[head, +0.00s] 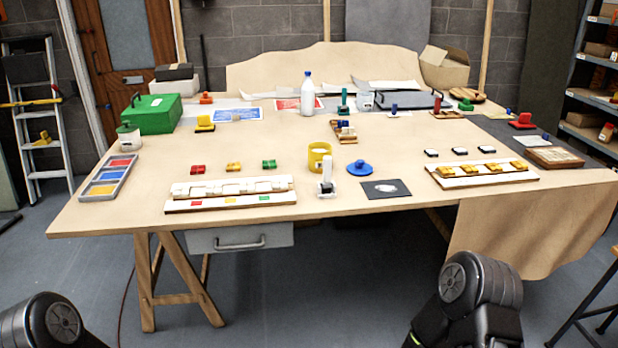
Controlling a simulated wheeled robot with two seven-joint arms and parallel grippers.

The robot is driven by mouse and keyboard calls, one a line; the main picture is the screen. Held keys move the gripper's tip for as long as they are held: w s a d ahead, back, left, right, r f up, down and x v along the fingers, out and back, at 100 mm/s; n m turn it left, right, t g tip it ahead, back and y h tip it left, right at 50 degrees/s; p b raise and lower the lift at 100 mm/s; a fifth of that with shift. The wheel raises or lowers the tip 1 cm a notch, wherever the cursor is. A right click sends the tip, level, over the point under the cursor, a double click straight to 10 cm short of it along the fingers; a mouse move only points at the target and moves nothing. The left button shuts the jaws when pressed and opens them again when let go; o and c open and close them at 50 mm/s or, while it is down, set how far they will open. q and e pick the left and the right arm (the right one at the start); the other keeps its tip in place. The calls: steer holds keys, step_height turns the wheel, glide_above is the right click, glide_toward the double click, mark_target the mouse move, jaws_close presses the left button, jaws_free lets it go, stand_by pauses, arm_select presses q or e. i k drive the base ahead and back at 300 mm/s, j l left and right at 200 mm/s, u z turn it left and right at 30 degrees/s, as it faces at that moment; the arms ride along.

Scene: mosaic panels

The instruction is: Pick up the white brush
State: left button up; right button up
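A white upright object (327,172), which looks like the white brush, stands on the table near its front edge, about the middle. It has a tall white handle and a wider base with a dark part low down. It stands to the right of a long white panel (232,187) and in front of a yellow cup (319,157). Nothing holds it. Only rounded black links of my two arms show, at the bottom left and bottom right. Neither gripper is in the picture.
A blue round piece with a knob (360,168) and a dark card (386,189) lie right of the brush. A white panel with yellow pieces (481,175) lies further right. Red, yellow and green blocks sit behind the left panel. The front strip of the table (300,211) is clear.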

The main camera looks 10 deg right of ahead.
mark_target(326, 183)
steer(key=i+l, duration=0.35)
steer(key=l, duration=0.15)
steer(key=i+l, duration=0.35)
steer(key=l, duration=0.15)
steer(key=i+l, duration=0.3)
steer(key=l, duration=0.2)
steer(key=u, duration=1.2)
